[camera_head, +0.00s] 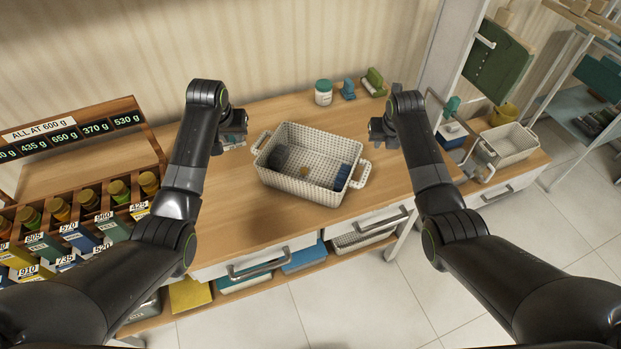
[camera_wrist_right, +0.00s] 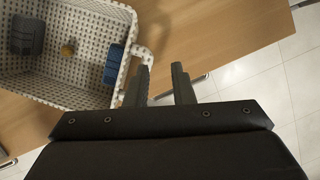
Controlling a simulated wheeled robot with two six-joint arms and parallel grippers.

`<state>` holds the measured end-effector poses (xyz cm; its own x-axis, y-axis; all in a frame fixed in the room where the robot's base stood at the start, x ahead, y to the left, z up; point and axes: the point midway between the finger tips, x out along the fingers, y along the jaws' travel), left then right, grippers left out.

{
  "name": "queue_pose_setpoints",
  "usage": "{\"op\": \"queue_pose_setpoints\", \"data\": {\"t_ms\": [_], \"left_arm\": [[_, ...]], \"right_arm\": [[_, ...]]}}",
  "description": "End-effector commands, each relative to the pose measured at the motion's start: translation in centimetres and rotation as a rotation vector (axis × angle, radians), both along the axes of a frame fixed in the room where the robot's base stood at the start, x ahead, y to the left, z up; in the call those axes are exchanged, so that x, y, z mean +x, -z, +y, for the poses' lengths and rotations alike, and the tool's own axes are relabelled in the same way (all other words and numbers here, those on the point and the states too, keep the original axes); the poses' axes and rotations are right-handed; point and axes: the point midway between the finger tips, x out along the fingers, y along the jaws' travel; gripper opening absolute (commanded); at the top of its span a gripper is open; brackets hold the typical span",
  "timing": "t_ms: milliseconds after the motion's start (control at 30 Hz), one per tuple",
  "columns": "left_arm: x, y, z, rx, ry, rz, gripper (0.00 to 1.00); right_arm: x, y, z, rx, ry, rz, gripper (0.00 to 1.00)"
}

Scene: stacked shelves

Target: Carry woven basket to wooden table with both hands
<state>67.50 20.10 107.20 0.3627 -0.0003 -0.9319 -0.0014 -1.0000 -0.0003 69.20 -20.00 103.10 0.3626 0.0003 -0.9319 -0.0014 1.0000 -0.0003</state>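The white woven basket (camera_head: 300,188) has a looped handle at each end and sits over the wooden table (camera_head: 275,228). A dark item, a small yellow item and a blue item (camera_head: 343,177) lie in it. My left gripper (camera_head: 236,138) is just left of the basket's left handle, apart from it; its finger gap is not clear. My right gripper (camera_head: 378,130) is above and beyond the right handle. In the right wrist view, its two fingers (camera_wrist_right: 166,84) are spread and empty, with the basket handle (camera_wrist_right: 136,62) beside the left finger, not between them.
A white jar (camera_head: 323,92) and small blue and green items stand at the table's back. A bottle rack (camera_head: 85,190) with number labels is at the left. Another white basket (camera_head: 508,145) stands on a lower surface at the right. The table around the basket is mostly clear.

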Motion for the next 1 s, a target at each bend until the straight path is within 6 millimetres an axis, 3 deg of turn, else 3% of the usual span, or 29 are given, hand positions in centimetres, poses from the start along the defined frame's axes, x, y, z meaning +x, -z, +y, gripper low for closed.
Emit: {"op": "queue_pose_setpoints", "data": {"t_ms": [200, 400, 1000], "left_arm": [[0.0, 0.0, 0.0, 0.0, 0.0, 0.0, 0.22], [0.0, 0.0, 0.0, 0.0, 0.0, 0.0, 0.22], [0.0, 0.0, 0.0, 0.0, 0.0, 0.0, 0.22]], "right_arm": [[-1.0, -2.6, -0.1, 0.0, 0.0, -0.002, 0.22], [-1.6, -3.9, -0.1, -0.001, 0.0, 0.0, 0.22], [-1.7, -4.1, 0.0, 0.0, 0.002, 0.0, 0.22]]}}
